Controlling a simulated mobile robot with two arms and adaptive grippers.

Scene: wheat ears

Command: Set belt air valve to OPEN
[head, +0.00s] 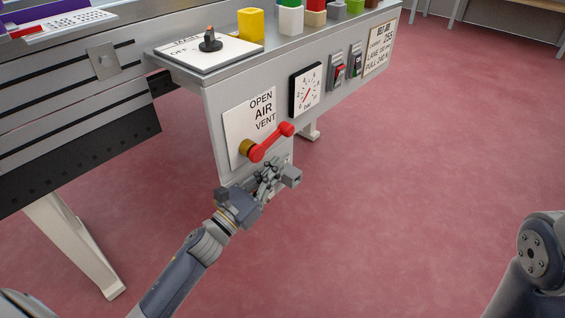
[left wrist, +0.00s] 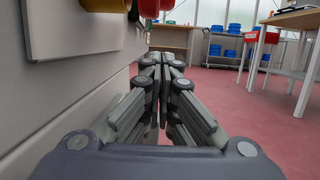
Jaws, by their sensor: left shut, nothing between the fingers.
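The air valve has a red lever (head: 270,143) on a brass hub (head: 246,148), mounted on a white plate (head: 238,125) marked OPEN, AIR and VENT. The lever points right, roughly along the lines of lettering, with its knob beyond the plate's right edge. My left gripper (head: 283,177) is shut and empty just below the lever, apart from it. In the left wrist view, the shut fingers (left wrist: 160,62) point forward along the panel, and the lever (left wrist: 149,8) shows above them, cut by the top edge. My right gripper is out of view.
A gauge (head: 306,90), two switches (head: 338,69) and a notice (head: 381,47) sit right of the valve. A black knob (head: 210,40) and coloured blocks (head: 290,18) are on top. Red floor (head: 420,180) is clear to the right. Tables stand further off (left wrist: 298,18).

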